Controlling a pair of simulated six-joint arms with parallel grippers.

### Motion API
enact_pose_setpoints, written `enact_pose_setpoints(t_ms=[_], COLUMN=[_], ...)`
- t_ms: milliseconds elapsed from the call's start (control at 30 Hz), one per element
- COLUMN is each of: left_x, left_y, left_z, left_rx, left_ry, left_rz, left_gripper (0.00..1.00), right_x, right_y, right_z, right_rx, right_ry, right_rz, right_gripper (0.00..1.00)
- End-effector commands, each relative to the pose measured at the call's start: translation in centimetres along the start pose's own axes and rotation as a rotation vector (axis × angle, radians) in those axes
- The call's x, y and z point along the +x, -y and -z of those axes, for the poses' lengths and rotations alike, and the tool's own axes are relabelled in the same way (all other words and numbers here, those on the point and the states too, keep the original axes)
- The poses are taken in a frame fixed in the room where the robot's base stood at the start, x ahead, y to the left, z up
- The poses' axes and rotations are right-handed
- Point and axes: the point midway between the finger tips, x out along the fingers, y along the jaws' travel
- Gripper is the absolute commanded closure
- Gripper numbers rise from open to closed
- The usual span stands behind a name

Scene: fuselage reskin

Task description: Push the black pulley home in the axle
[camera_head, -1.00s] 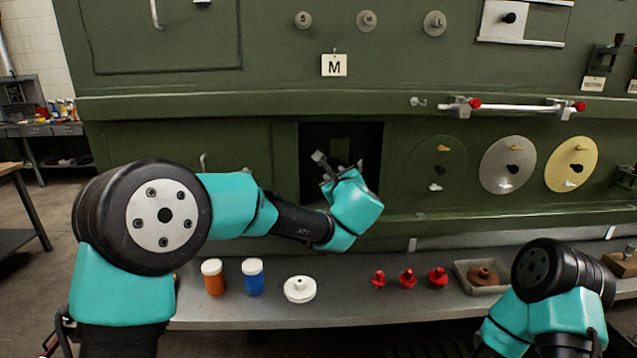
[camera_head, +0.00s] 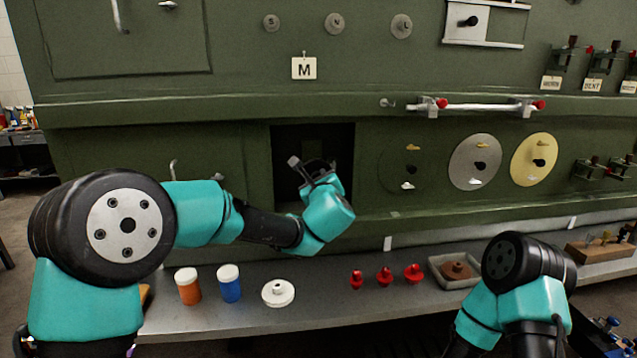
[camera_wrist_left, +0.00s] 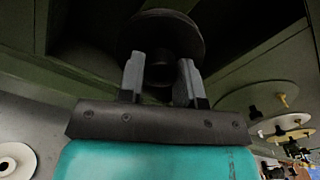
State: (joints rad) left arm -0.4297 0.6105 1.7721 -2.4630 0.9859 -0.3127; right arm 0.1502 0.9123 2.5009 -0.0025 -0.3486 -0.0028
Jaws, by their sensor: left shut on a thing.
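My left gripper (camera_head: 318,172) reaches into the dark square opening (camera_head: 284,150) in the green panel, under the M tag. In the left wrist view the left gripper (camera_wrist_left: 161,80) is shut on the hub of the black pulley (camera_wrist_left: 162,32), a round dark disc just beyond the fingertips. In the head view the pulley is hard to make out against the dark recess. The axle cannot be made out in either view, so I cannot tell how the pulley sits on it. My right arm shows at the lower right; its gripper is out of view.
On the shelf (camera_head: 330,310) stand an orange jar (camera_head: 188,288), a blue jar (camera_head: 230,286), a white pulley (camera_head: 278,293), red parts (camera_head: 385,277) and a tray (camera_head: 440,275). Right of the opening are a silver disc (camera_head: 462,165) and a yellow disc (camera_head: 522,160).

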Motion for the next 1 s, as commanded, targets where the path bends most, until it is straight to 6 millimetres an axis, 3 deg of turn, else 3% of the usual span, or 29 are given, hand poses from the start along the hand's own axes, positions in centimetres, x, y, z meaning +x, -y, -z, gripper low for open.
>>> enact_pose_setpoints(t_ms=[500, 900, 933, 1000], left_x=[3.6, 3.9, 3.9, 3.9], left_y=[0.0, 0.0, 0.0, 0.0], left_z=[0.0, 0.0, 0.0, 0.0], left_rx=[0.0, 0.0, 0.0, 0.0], left_ry=[0.0, 0.0, 0.0, 0.0], left_rz=[0.0, 0.0, 0.0, 0.0], left_gripper=[0.92, 0.92, 0.7, 0.76], right_x=[0.0, 0.0, 0.0, 0.0], right_y=[0.0, 0.0, 0.0, 0.0], right_z=[0.0, 0.0, 0.0, 0.0], right_rx=[0.0, 0.0, 0.0, 0.0], right_ry=[0.0, 0.0, 0.0, 0.0], right_rz=[0.0, 0.0, 0.0, 0.0], right_gripper=[0.57, 0.57, 0.57, 0.57])
